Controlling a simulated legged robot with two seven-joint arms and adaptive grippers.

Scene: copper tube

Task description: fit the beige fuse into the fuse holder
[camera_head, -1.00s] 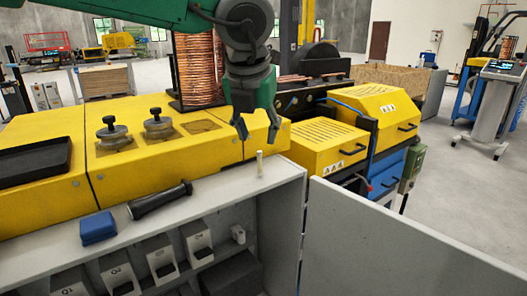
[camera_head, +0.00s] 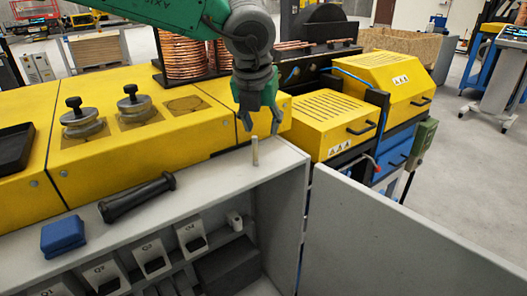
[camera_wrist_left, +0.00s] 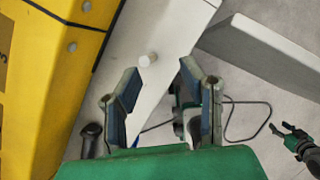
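The beige fuse (camera_head: 255,151) stands upright on the top of the grey cabinet, near its right corner. It also shows in the left wrist view (camera_wrist_left: 148,59), just beyond the fingertips. My left gripper (camera_head: 261,124) is open and empty, pointing down close above and behind the fuse. In the left wrist view its fingers (camera_wrist_left: 160,74) are spread apart. A small whitish piece (camera_head: 234,219) sits on the shelf inside the cabinet; I cannot tell whether it is the fuse holder. My right gripper (camera_wrist_left: 281,131) shows small at the right of the wrist view, its fingers apart.
A black cylindrical tool (camera_head: 137,197) and a blue box (camera_head: 63,237) lie on the cabinet top. Several labelled switches (camera_head: 150,256) line the inside. The open grey door (camera_head: 390,240) stands at the right. A yellow machine (camera_head: 200,135) is right behind the cabinet.

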